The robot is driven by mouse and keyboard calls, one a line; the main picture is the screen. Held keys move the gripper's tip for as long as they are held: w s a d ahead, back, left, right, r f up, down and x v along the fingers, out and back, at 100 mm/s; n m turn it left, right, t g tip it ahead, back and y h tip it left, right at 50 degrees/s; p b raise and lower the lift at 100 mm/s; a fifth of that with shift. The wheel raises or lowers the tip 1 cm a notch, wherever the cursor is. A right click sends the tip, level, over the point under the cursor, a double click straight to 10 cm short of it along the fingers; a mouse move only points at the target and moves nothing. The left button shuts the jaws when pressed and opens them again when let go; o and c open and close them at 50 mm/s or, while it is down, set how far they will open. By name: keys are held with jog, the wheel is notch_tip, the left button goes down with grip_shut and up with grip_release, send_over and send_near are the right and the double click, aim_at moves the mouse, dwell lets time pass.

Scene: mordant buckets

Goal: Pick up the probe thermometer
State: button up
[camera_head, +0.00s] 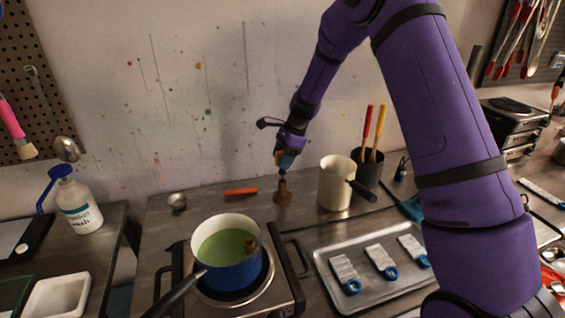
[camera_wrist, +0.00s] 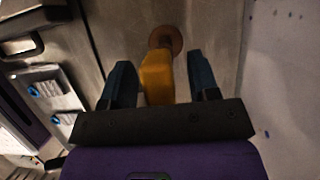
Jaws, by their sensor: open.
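The probe thermometer appears to be the yellow-orange piece in the wrist view (camera_wrist: 157,78); in the head view only a small part of it shows under my gripper (camera_head: 284,160). It stands over a round brown holder (camera_head: 283,194), which also shows in the wrist view (camera_wrist: 166,38). My gripper, also seen in the wrist view (camera_wrist: 160,70), is open with its two dark blue fingers on either side of the yellow piece. A gap shows on the right side; contact on the left side is hard to tell. The thermometer's lower end is hidden.
A blue pot (camera_head: 230,268) of green liquid sits on a burner in front. A cream pitcher (camera_head: 336,183) and a dark cup (camera_head: 370,168) with handles stand to the right. An orange stick (camera_head: 240,191) lies left of the holder. A metal tray (camera_head: 360,292) is front right. The wall is close behind.

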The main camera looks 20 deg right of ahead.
jog(key=shift+c, duration=0.4)
jog(key=c, duration=0.9)
jog(key=shift+r, duration=0.1)
